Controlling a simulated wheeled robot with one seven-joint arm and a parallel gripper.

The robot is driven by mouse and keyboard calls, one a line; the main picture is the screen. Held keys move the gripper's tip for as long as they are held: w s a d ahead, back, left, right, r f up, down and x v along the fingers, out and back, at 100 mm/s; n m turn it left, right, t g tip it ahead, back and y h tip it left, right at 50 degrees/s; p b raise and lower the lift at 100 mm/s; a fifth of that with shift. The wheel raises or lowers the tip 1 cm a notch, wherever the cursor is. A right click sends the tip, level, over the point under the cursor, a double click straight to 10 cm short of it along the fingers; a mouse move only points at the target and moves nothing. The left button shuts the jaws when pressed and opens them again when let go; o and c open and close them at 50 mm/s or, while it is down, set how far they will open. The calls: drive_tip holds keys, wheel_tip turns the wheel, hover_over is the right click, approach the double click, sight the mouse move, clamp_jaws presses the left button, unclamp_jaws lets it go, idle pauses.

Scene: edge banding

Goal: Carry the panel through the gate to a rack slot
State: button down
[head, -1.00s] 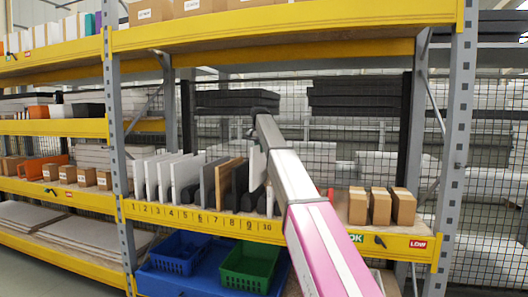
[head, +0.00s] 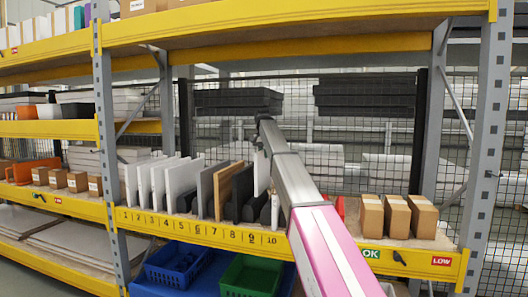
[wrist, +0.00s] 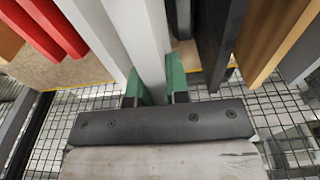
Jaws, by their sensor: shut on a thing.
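A white panel (head: 262,173) is held upright by my gripper, above the numbered shelf near labels 9 and 10. In the wrist view, the green fingertips of my gripper (wrist: 155,88) close on both faces of this white panel (wrist: 147,40). Dark panels stand beside it; one dark panel (wrist: 222,40) is close to its right in the wrist view. The numbered rack shelf (head: 190,228) carries upright white panels (head: 160,185), a grey panel (head: 207,187) and a wood-coloured panel (head: 228,190). The held panel's lower edge is partly hidden. I cannot make out a gate.
Red pieces (wrist: 48,25) stand on the other side of the held panel. Small cardboard boxes (head: 397,216) sit at the shelf's right. A rack post (head: 488,150) stands further right. Blue (head: 180,265) and green (head: 250,275) crates are below. Wire mesh is behind.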

sight(264, 176)
drive_tip(key=shift+f, duration=5.8)
drive_tip(key=c, duration=1)
unclamp_jaws()
